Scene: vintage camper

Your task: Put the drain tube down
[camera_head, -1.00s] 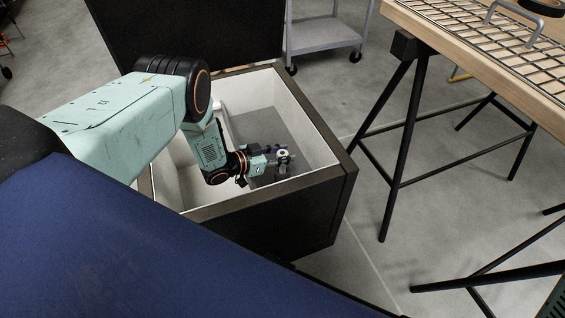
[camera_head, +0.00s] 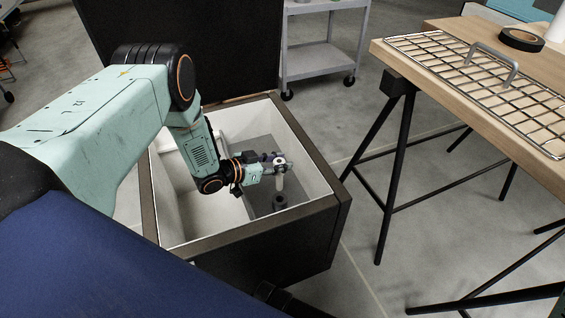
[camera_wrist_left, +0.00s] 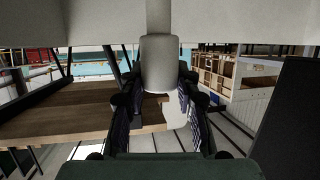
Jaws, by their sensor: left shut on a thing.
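The drain tube (camera_head: 280,181) is a pale, slim, upright cylinder inside the open dark box with white inner walls (camera_head: 317,173). My left gripper (camera_head: 277,163) reaches into the box from the left and is shut on the tube near its upper end. The tube's lower part shows below the fingers, above a dark round fitting (camera_head: 280,202) on the grey box floor. I cannot tell whether the two touch. In the left wrist view the tube (camera_wrist_left: 160,62) stands between the dark fingers. My right gripper is not in view.
The box's dark raised lid (camera_head: 180,45) stands behind it. A trestle table (camera_head: 440,85) with a wire rack (camera_head: 490,85) and a black tape roll (camera_head: 522,40) is at the right. A grey cart (camera_head: 325,65) stands behind. Dark box rims surround my arm.

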